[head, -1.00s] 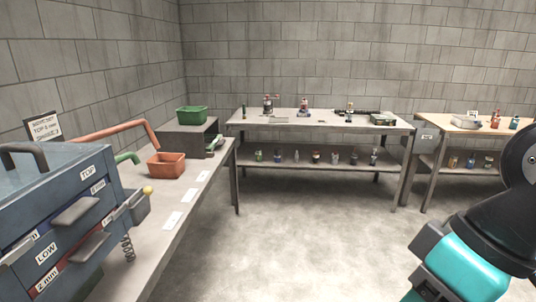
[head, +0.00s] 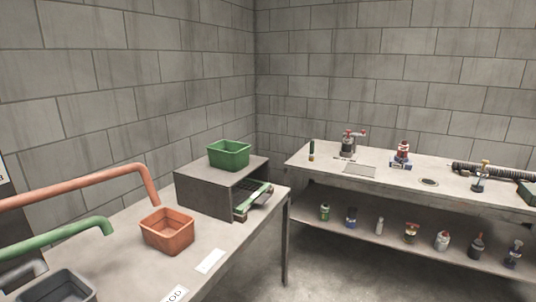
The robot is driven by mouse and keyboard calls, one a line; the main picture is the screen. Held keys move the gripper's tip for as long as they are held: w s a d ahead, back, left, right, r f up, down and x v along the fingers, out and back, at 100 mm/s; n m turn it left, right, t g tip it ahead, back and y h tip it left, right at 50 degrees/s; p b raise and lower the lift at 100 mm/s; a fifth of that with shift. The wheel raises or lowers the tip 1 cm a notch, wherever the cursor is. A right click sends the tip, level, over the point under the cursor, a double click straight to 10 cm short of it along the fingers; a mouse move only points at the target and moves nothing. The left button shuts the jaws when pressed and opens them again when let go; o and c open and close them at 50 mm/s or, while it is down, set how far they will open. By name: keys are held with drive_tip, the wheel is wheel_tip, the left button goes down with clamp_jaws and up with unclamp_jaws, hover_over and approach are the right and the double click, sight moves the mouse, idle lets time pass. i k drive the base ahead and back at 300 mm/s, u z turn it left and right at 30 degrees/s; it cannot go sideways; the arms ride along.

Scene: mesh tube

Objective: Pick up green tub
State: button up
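The green tub (head: 229,155) is a small open rectangular bin. It stands upright on top of a dark grey box-like stand (head: 195,190) at the far end of the left bench, near the wall. My gripper is not in the head view now.
An orange tub (head: 168,231) stands on the left bench (head: 225,240) in front of the stand. A dark grey tub (head: 62,288) is nearer. An orange pipe (head: 80,183) and a green pipe (head: 60,237) reach in from the left. A second table (head: 330,166) holds tools and bottles.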

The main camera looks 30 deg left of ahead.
sight(230, 156)
drive_tip(key=u, duration=0.25)
drive_tip(key=i, duration=1.6)
drive_tip(key=u, duration=1.4)
drive_tip(key=i, duration=1.05)
drive_tip(key=u, duration=1)
drive_tip(key=i, duration=0.4)
drive_tip(key=u, duration=0.25)
